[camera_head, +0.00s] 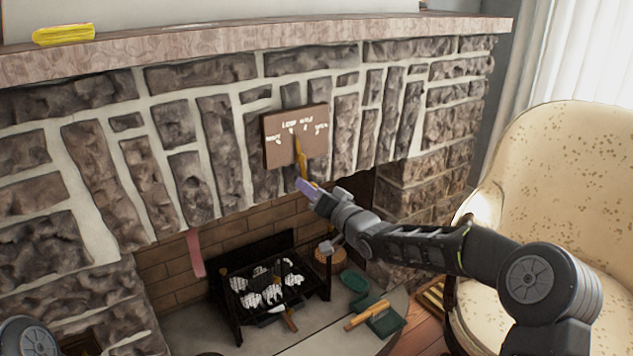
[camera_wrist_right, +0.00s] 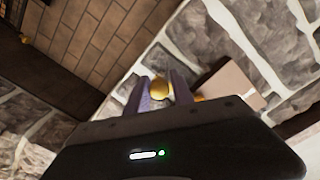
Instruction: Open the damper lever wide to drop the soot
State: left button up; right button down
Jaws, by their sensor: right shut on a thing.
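The damper lever (camera_head: 301,158) is a narrow yellow-orange bar hanging down in front of a brown plaque (camera_head: 283,135) on the stone fireplace front. The plaque bears white writing that is too small to read fully. My right gripper (camera_head: 307,188) reaches in from the right and is shut on the lever's lower end. In the right wrist view, a round golden knob (camera_wrist_right: 159,88) sits between the two purple-grey fingers, and the plaque (camera_wrist_right: 232,85) shows behind to the right. No soot shows clearly. My left gripper is not in view.
Below, the firebox holds a black grate (camera_head: 268,290) with whitish and dark lumps. A pink strip (camera_head: 195,252) hangs at the firebox's left. Green items (camera_head: 378,318) lie on the hearth. A cream armchair (camera_head: 560,170) stands right. A yellow object (camera_head: 63,34) lies on the mantel (camera_head: 200,45).

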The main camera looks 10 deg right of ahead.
jog(key=m, duration=0.1)
jog(key=a+m, duration=0.1)
jog(key=m, duration=0.1)
jog(key=shift+s+a, duration=0.15)
jog(key=shift+s, duration=0.15)
jog(key=m, duration=0.1)
jog(key=a+m, duration=0.1)
jog(key=shift+s+a+r+m, duration=0.25)
jog(key=shift+s+a+m, duration=0.05)
jog(key=shift+s+m, duration=0.1)
jog(key=m, duration=0.1)
jog(key=a+m, duration=0.1)
jog(key=shift+s+a+r+m, duration=0.15)
jog(key=shift+s+r+m, duration=0.05)
jog(key=shift+r+m, duration=0.1)
jog(key=shift+s+a+r+m+b, duration=0.15)
jog(key=shift+a+r+m+b, duration=0.15)
jog(key=shift+m, duration=0.35)
jog(key=shift+s+a+r+m+b, duration=0.15)
jog(key=shift+a+r+m, duration=0.15)
jog(key=shift+m, duration=0.35)
jog(key=c, duration=1.3)
grip_release()
jog(key=shift+o, duration=0.6)
jog(key=shift+a, duration=0.15)
